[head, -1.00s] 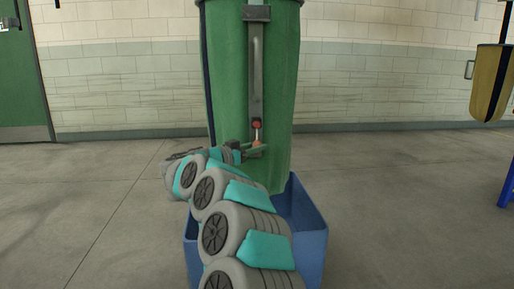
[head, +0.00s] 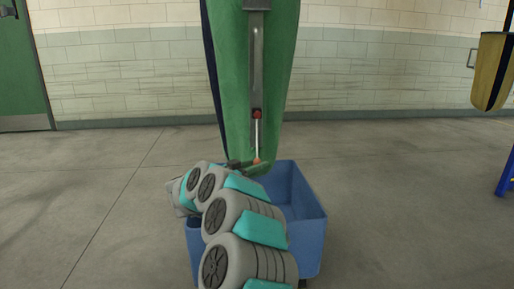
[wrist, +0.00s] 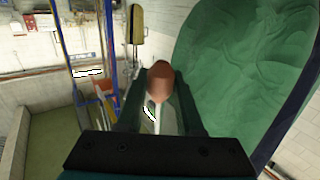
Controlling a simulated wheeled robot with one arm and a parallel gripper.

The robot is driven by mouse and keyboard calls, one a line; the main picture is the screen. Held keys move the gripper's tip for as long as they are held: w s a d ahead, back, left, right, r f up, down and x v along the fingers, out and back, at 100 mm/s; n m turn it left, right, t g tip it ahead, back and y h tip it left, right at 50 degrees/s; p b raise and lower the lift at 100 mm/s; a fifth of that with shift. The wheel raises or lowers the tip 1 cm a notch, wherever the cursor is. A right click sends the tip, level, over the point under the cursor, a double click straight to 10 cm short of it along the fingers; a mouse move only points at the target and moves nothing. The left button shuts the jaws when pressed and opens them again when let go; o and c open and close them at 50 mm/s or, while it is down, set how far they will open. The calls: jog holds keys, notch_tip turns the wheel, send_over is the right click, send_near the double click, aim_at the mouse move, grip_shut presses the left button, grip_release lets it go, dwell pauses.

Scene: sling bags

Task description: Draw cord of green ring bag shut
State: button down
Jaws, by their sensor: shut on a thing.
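The green bag (head: 233,80) hangs at the centre of the head view, its lower part tapering to a narrow end. A grey vertical strip (head: 256,60) runs down its front, with a red piece (head: 257,113) near the strip's lower end. A pale cord (head: 257,138) runs from there down to an orange-brown knob (wrist: 159,80). My gripper (head: 254,163) is shut on the knob, below the red piece and by the bag's bottom. In the wrist view the knob sits between my dark fingers, and the bag's green cloth (wrist: 240,70) fills the right.
A blue bin (head: 303,215) stands under the bag, partly behind my arm. A yellow and dark bag (head: 492,70) hangs at the far right, near a blue stand leg (head: 507,172). A green door (head: 20,70) is at the left. Floor on both sides is clear.

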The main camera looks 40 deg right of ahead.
jog(key=shift+f, duration=0.45)
jog(key=c, duration=0.9)
grip_release()
jog(key=o, duration=0.4)
jog(key=shift+c, duration=0.2)
jog(key=shift+r, duration=0.1)
jog(key=shift+a, duration=0.1)
jog(key=a, duration=0.7)
jog(key=shift+s+a, duration=0.3)
jog(key=shift+s, duration=0.05)
